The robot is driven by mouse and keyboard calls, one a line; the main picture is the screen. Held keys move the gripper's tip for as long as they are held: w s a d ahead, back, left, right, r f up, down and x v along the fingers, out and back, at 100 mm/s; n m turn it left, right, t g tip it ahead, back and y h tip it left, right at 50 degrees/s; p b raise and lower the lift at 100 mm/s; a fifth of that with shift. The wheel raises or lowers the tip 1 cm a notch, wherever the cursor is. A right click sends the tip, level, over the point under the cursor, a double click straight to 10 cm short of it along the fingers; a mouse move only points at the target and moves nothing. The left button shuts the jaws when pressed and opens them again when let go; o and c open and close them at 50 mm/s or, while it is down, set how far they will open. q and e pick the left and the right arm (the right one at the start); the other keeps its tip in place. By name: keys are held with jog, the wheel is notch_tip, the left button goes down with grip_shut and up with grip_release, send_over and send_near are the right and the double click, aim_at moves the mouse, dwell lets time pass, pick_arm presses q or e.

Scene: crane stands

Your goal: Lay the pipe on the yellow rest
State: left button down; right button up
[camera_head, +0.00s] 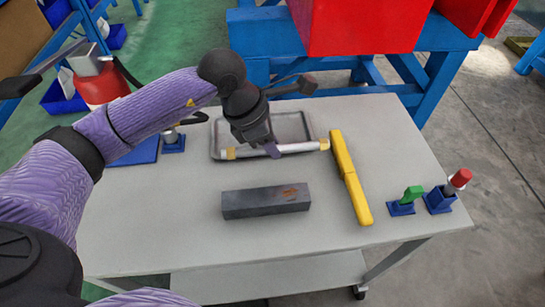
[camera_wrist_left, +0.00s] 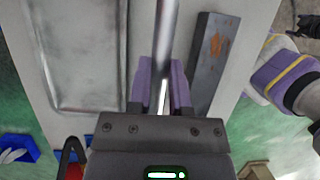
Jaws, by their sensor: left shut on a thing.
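My left gripper (camera_head: 272,150) is shut on the pipe, a thin silvery tube (camera_head: 297,147) with yellowish bands near its ends. The fingers grip it near mid-length, and it lies roughly crosswise in the head view, over the front part of the grey tray. In the left wrist view the pipe (camera_wrist_left: 165,40) runs between the purple fingers (camera_wrist_left: 164,88). The yellow rest (camera_head: 350,178), a long yellow bar, lies on the table to the right. The pipe's right end appears beside the rest's far end; I cannot tell its height. My right gripper is not in view.
A grey tray (camera_head: 216,127) lies behind the pipe, and a dark steel block (camera_head: 266,201) lies in front of it. Blue holders with a green-handled tool (camera_head: 411,194) and a red-capped item (camera_head: 459,181) stand at the right edge. The table's front (camera_head: 290,240) is clear.

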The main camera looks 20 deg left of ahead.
aim_at(276, 174)
pick_arm(q)
notch_tip(276, 174, down, 7)
jog(key=shift+s+f+b, duration=0.1)
jog(key=shift+f+b, duration=0.05)
jog(key=shift+b, duration=1)
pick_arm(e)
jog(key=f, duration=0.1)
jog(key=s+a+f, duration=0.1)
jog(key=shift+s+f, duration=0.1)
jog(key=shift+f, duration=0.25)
pick_arm(q)
jog(key=c, duration=0.7)
grip_release()
jog(key=shift+o, duration=0.7)
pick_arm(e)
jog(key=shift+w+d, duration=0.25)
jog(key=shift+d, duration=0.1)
